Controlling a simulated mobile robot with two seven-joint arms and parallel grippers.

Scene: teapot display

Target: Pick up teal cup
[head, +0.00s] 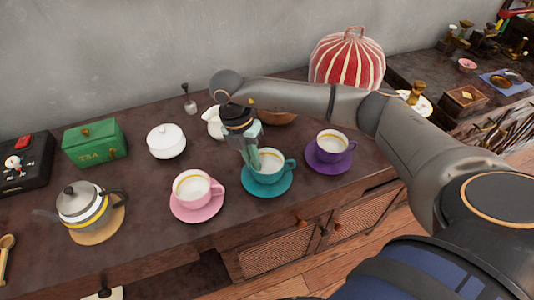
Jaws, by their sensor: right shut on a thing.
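The teal cup (268,166) stands upright over its teal saucer (268,191) near the front middle of the dark wooden counter. It holds something pale. I cannot tell whether the cup touches the saucer. My right gripper (253,160) comes down from above at the cup's left side and is shut on its rim. The gripper's own fingers hide part of that rim. The cup's handle points right. My left gripper is not in view.
A pink cup (192,187) on a pink saucer stands to the left, a purple cup (332,144) on a purple saucer to the right. A white sugar bowl (166,141), creamer (214,126) and wooden bowl (279,117) stand behind. A teapot (80,205) is further left.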

